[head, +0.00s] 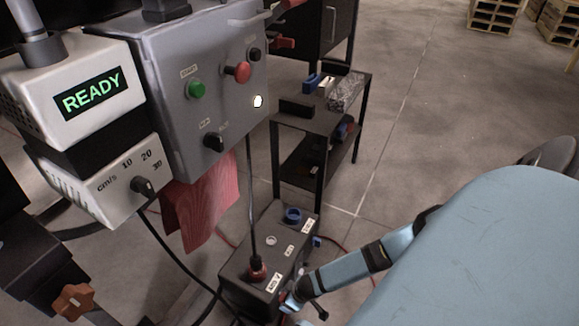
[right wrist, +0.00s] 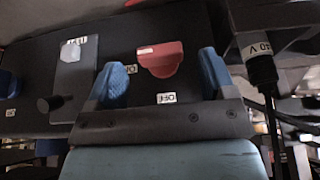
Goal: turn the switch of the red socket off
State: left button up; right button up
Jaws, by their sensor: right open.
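The socket box (head: 255,240) stands low on the floor, with the red socket (head: 257,271) at its near end and a black plug in it. My right gripper (head: 303,304) is beside the box's right side near the red socket. In the right wrist view, the red switch (right wrist: 161,63) sits between the two open blue fingers (right wrist: 164,82), with gaps on both sides. An ON label is left of the switch and an OFF label below it in that view. My left gripper is not in view.
A grey switch (right wrist: 72,82) and a blue one (right wrist: 7,84) are on the same panel. A plug (right wrist: 262,70) with its cable is right of the fingers. A control cabinet (head: 205,70) and a black shelf (head: 325,120) stand behind. Floor is free at right.

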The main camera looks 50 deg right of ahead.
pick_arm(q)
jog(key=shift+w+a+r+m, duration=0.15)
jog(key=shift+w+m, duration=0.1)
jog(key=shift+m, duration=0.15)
pick_arm(e)
jog(key=shift+x, duration=0.9)
jog(key=shift+r, duration=0.1)
jog(key=shift+c, duration=0.4)
